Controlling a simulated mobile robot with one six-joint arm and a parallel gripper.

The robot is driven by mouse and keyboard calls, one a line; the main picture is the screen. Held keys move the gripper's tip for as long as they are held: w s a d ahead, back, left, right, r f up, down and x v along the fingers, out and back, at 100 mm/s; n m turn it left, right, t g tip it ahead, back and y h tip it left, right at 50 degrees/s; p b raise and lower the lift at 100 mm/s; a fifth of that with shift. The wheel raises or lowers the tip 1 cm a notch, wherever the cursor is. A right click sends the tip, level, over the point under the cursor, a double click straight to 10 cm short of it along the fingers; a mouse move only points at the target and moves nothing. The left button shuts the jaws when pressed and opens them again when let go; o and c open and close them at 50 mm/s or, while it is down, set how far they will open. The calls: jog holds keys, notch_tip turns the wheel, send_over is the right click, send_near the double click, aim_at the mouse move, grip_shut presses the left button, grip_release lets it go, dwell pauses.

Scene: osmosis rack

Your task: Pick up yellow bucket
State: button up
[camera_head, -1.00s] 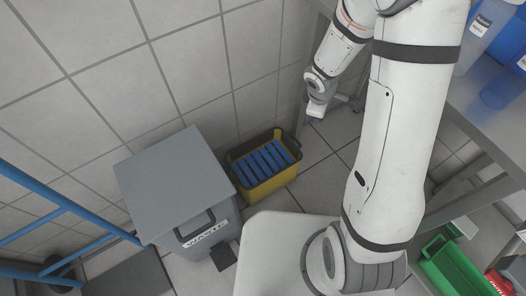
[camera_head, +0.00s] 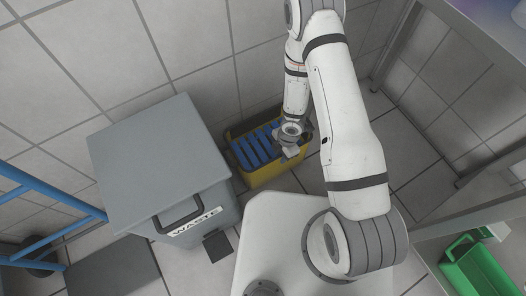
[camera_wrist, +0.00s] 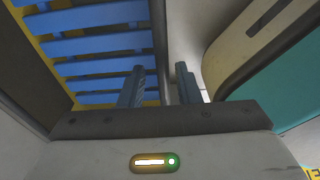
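The yellow bucket (camera_head: 266,176) stands on the floor against the tiled wall, right of the waste bin. It has a dark rim and a blue slatted insert (camera_head: 255,152). My gripper (camera_head: 289,153) is over the bucket's right side in the head view, and my wrist hides part of that rim. In the wrist view the two fingers of my gripper (camera_wrist: 162,88) are apart with a gap between them. The blue slats (camera_wrist: 98,45) lie left of the fingers. A dark grey edge (camera_wrist: 158,40), apparently the bucket's rim, runs up in line with the gap. Contact cannot be told.
A grey waste bin (camera_head: 160,165) with a lid stands close on the bucket's left. A blue ladder-like frame (camera_head: 50,215) is at far left. A metal table (camera_head: 490,30) is at upper right, and a green crate (camera_head: 478,272) at lower right. Floor is clear right of the bucket.

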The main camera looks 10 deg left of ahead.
notch_tip(320, 180, down, 5)
jog(key=b, duration=0.4)
jog(key=shift+s+f, duration=0.15)
jog(key=shift+c, duration=0.2)
grip_shut()
dwell(1.0)
